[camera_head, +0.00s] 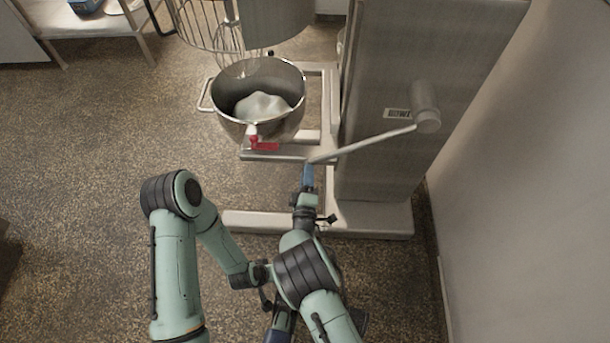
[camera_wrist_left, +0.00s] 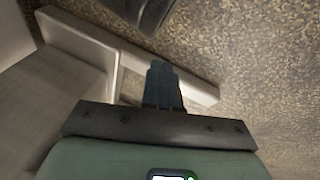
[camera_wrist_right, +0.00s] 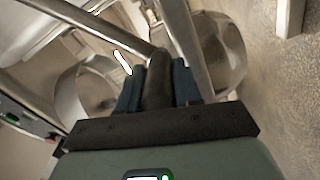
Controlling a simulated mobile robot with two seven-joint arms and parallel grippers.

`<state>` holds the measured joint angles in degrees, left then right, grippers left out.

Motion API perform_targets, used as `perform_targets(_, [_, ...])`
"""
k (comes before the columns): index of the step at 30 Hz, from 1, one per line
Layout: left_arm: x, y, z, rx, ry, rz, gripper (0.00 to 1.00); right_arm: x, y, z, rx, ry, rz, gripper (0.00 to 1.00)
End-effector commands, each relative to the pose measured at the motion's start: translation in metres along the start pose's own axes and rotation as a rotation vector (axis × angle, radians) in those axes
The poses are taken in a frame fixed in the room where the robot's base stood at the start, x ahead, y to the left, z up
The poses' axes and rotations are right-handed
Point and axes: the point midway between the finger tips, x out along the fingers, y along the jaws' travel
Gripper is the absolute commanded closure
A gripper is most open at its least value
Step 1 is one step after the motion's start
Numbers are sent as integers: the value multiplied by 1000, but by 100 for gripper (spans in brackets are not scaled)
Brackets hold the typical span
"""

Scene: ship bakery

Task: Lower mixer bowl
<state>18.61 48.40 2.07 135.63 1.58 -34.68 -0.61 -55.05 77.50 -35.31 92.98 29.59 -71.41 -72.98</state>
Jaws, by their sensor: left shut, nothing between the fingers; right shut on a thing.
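The steel mixer bowl (camera_head: 282,121) hangs in the mixer's frame with a pale mass (camera_head: 263,106) in it, below the mixer head (camera_head: 275,20) and a wire whisk (camera_head: 233,50). A long metal lever (camera_head: 365,142) runs from a round hub (camera_head: 427,108) on the mixer column, beside a label reading like "BOWL", down to the left. My right gripper (camera_head: 308,174) is shut on the lever's lower end; in the right wrist view the fingers hold a dark handle (camera_wrist_right: 156,86). My left gripper (camera_wrist_left: 165,85) is shut and empty, above the floor near the mixer's base.
The mixer column (camera_head: 390,60) stands at right, close to a pale wall (camera_head: 530,160). The mixer's base legs (camera_head: 270,221) reach left along the floor. A red-and-white part (camera_head: 264,146) sits at the bowl's front. A table (camera_head: 100,24) stands far left; speckled floor (camera_head: 90,130) is free at left.

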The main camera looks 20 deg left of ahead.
Motion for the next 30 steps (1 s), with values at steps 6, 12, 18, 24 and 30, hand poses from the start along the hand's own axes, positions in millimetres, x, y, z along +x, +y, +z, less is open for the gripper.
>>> perform_targets(6, [0, 0, 0, 0, -1, 0, 100, -2, -7, 9, -6, -15, -15, 100])
perform_targets(12, [0, 0, 0, 0, -1, 0, 100, -2, -6, 8, -5, -14, -13, 41])
perform_targets(18, [0, 0, 1, 0, -2, 0, 100, -2, -4, 6, -3, -10, -10, 41])
perform_targets(24, [-8, 3, 7, 2, -22, 3, 100, -22, -3, 4, -3, -9, -12, 41])
perform_targets(30, [-22, 8, 23, 7, -72, 7, 100, -67, -2, 4, -6, -10, -15, 41])
